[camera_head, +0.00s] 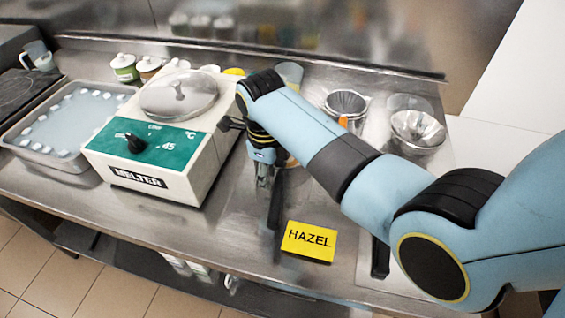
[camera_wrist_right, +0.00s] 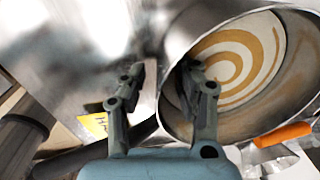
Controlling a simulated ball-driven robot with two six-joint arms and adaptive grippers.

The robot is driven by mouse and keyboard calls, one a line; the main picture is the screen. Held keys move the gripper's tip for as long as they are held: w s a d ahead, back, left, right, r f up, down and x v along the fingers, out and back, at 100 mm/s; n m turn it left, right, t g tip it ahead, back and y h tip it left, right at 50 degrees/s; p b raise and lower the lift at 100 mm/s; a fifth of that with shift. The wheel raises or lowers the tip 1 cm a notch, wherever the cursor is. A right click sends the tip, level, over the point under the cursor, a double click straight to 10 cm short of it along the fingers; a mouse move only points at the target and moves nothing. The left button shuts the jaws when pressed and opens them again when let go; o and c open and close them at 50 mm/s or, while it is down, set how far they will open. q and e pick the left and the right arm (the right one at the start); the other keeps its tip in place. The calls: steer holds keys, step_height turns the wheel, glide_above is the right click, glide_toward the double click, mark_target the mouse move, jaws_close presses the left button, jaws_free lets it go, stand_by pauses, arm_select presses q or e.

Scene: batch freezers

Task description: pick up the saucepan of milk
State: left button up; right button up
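The saucepan (camera_wrist_right: 292,95) is a round metal pan on the right of the wrist view. It holds a white liquid with a tan swirl (camera_wrist_right: 235,60). In the head view my right arm hides most of it; a dark handle (camera_head: 275,208) shows below the gripper, probably the pan's. My right gripper (camera_wrist_right: 163,78) is open, its fingers apart at the pan's near-left wall. One finger overlaps the pan's opening and the other is outside it. I cannot tell whether either touches. In the head view the right gripper (camera_head: 264,172) points down. My left gripper is not in view.
A white melter (camera_head: 150,180) with a metal lid stands left of the gripper, close by. A yellow HAZEL card (camera_head: 309,241) lies in front. A tray (camera_head: 35,152) is at far left. Metal bowls (camera_head: 418,130) and an orange-handled item (camera_head: 343,122) are at the back right.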

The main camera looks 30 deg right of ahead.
steer(key=shift+w+d+f, duration=0.1)
steer(key=shift+d+f, duration=0.05)
steer(key=shift+f, duration=0.65)
jaws_close()
steer(key=shift+r, duration=0.1)
